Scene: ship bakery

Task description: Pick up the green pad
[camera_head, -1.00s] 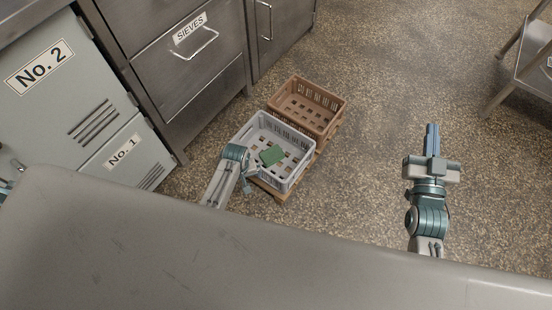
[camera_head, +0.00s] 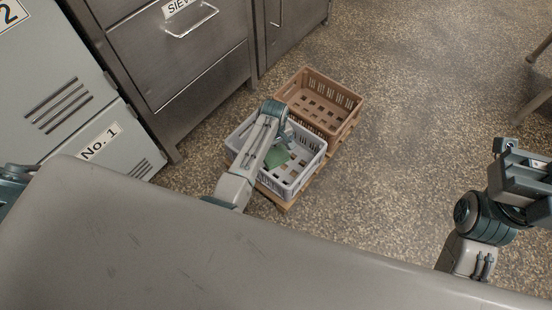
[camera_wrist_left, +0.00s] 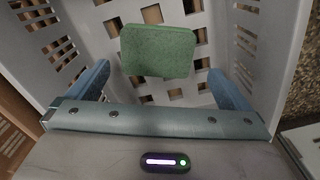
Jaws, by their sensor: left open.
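The green pad (camera_head: 279,158) lies inside the grey crate (camera_head: 315,161), partly hidden by my left arm in the head view. In the left wrist view the pad (camera_wrist_left: 158,51) is a flat green slab with rounded corners, above the crate's slotted floor. My left gripper (camera_wrist_left: 158,70) is open, its two blue fingers on either side of the pad's lower part in that picture, with gaps to it. No contact shows. My right gripper (camera_head: 524,178) is at the right edge of the head view, away from the crates; its fingers are not clear.
Steel drawers (camera_head: 185,60) and a grey cabinet (camera_head: 50,85) stand to the left. The speckled floor (camera_head: 430,100) to the right is open.

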